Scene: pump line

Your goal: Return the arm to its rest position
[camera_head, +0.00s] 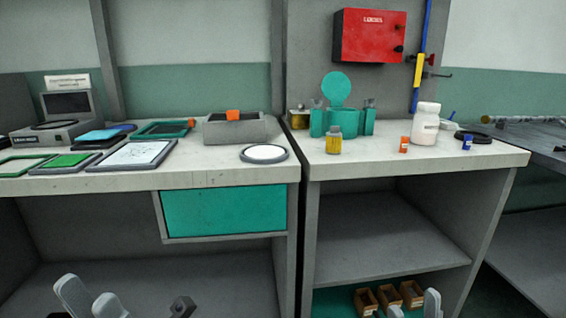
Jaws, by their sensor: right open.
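My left gripper (88,290) shows at the bottom left edge, low in front of the left bench. Its two pale fingertips stand apart with nothing seen between them. My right gripper (414,302) shows at the bottom edge, right of the middle, in front of the lower shelf of the right bench. Its fingers are apart and no held thing shows between them. Most of both arms is below the picture, so their pose is hidden.
The left bench (215,176) holds trays, a scale and a grey box (235,130). The right bench (480,155) holds a teal fixture (342,122), a yellow jar (334,143) and a white bottle (425,124). Small brown boxes (389,297) sit low, near my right gripper.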

